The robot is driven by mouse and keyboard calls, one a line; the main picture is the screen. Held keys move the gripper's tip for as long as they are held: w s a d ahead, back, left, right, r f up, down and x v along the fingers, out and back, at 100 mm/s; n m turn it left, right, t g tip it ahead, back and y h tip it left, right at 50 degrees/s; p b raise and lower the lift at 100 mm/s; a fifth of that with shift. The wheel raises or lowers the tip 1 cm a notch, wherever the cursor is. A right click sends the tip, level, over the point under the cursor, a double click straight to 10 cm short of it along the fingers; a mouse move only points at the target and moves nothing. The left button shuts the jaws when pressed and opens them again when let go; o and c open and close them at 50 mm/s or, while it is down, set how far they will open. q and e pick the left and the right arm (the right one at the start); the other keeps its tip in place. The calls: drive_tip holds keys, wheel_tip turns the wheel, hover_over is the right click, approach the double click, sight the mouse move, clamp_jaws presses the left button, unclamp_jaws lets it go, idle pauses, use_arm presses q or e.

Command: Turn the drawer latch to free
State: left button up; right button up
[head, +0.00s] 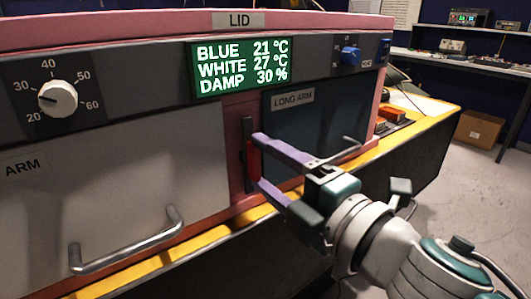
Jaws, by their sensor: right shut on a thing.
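The drawer latch (253,158) is a red upright piece beside a dark vertical strip, on the pink post between two drawer fronts. My right gripper (258,162) has purple fingers, one above the other, shut on the latch. The fingers hide part of it. A pale drawer (150,150) marked ARM with a metal bar handle (125,243) is left of the latch. A dark drawer (315,115) marked LONG ARM is right of it, its lower part behind my gripper. Both fronts look closed. My left gripper is not in view.
Above the drawers are a white dial (58,98), a green display (240,66) reading BLUE 21, WHITE 27, DAMP 30, and a blue knob (350,55). A yellow bench edge (210,229) runs below. Open floor, a cardboard box (478,131) and shelves lie at right.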

drive_tip(key=o, duration=1.4)
drive_tip(key=shift+s, duration=0.1)
drive_tip(key=v, duration=0.9)
drive_tip(key=shift+s+d+p, duration=0.25)
drive_tip(key=shift+s+p, duration=0.05)
